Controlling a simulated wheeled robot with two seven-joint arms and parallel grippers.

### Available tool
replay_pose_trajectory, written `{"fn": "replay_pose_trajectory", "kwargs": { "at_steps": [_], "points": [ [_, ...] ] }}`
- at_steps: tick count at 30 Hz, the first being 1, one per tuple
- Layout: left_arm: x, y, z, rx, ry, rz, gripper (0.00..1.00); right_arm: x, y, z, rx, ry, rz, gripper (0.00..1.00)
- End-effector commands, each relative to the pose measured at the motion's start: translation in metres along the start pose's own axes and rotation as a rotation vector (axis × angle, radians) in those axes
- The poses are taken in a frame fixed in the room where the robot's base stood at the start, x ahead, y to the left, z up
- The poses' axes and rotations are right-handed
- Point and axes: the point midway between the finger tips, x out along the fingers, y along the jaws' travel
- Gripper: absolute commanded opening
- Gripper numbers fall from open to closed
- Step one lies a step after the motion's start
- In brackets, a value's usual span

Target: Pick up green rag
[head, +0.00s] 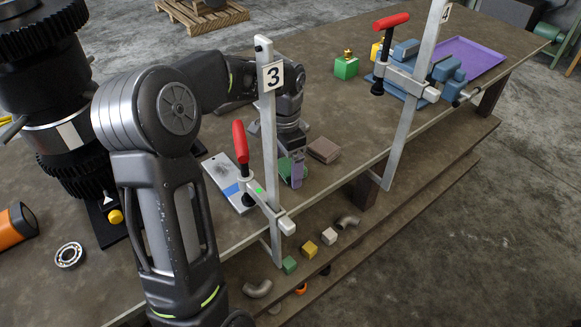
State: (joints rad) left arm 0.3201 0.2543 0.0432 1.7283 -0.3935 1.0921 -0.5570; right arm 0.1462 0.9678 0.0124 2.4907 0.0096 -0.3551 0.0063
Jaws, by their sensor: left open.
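The green rag (285,172) lies on the brown workbench (215,262), just behind the numbered clamp's red handle. Only part of it shows, because my left gripper covers some of it. My left gripper (296,172) points down at the rag and is open, with its fingers over or beside the cloth. I cannot tell whether the fingers touch it. My right gripper is not in view.
A clamp (268,165) marked 3 stands close by my left gripper. A folded brown cloth (324,150) lies right of it, and a metal plate (226,177) with blue tape left. A second clamp (404,125), a blue vise (408,52) and a purple tray (470,55) are farther right.

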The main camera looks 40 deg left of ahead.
Motion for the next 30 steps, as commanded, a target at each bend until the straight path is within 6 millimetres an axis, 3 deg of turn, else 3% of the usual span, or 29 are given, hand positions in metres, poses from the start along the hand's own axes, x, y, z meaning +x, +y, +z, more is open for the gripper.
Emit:
{"fn": "replay_pose_trajectory", "kwargs": {
  "at_steps": [7,30],
  "points": [
    [-0.0004,0.0,-0.0001,0.0,0.0,0.0,0.88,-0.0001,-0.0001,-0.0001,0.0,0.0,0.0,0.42],
    [-0.0004,0.0,0.0,0.0,0.0,0.0,0.25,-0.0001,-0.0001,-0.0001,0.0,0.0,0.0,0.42]
  ]
}}
